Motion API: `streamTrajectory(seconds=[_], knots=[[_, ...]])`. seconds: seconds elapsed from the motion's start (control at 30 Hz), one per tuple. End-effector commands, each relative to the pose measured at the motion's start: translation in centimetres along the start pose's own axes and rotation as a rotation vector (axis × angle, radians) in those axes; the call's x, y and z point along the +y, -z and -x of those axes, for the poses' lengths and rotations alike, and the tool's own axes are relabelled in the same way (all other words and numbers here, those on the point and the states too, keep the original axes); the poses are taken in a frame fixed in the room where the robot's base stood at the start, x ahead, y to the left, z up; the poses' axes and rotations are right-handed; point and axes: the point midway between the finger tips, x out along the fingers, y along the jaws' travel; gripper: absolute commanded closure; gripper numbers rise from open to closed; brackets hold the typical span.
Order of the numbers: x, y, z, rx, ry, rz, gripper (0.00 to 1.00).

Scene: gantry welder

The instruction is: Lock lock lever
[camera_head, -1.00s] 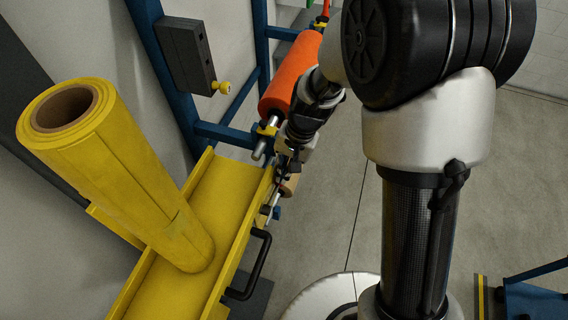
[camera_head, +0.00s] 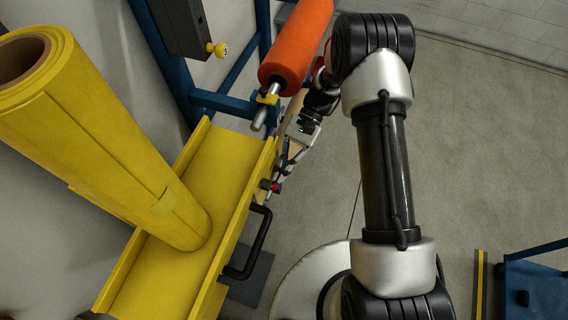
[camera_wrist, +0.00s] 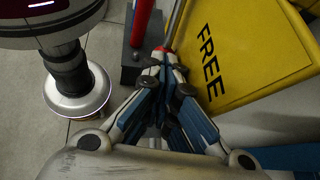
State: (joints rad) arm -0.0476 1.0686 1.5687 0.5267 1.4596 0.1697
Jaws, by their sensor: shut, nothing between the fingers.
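My gripper (camera_wrist: 165,60) is shut in the wrist view, its fingertips close together at a small red part (camera_wrist: 163,49). A grey metal rod (camera_wrist: 176,22) runs up from there along the edge of a yellow panel (camera_wrist: 245,50) marked "FREE". The red part and rod look like the lock lever, but the fingers hide part of it, and I cannot tell whether they touch it. In the head view my gripper (camera_head: 283,177) is beside the yellow trough's right side, next to a small red part (camera_head: 276,187).
A yellow roll (camera_head: 110,150) leans up from the yellow trough (camera_head: 215,165). A black handle (camera_head: 252,250) juts from the trough's side. An orange roller (camera_head: 295,45) and blue frame (camera_head: 220,103) stand behind. A red post (camera_wrist: 141,22) rises nearby.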

Motion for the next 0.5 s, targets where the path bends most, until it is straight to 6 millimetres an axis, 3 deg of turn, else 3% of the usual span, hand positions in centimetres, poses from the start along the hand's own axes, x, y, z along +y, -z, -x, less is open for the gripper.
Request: streamTrajectory(seconds=[0.17, 0.5], knots=[[0.2, 0.5, -1.2, -0.107, 0.0, -0.021, 1.0], [0.4, 0.5, -2.0, -0.097, 0.0, -0.019, 1.0]])
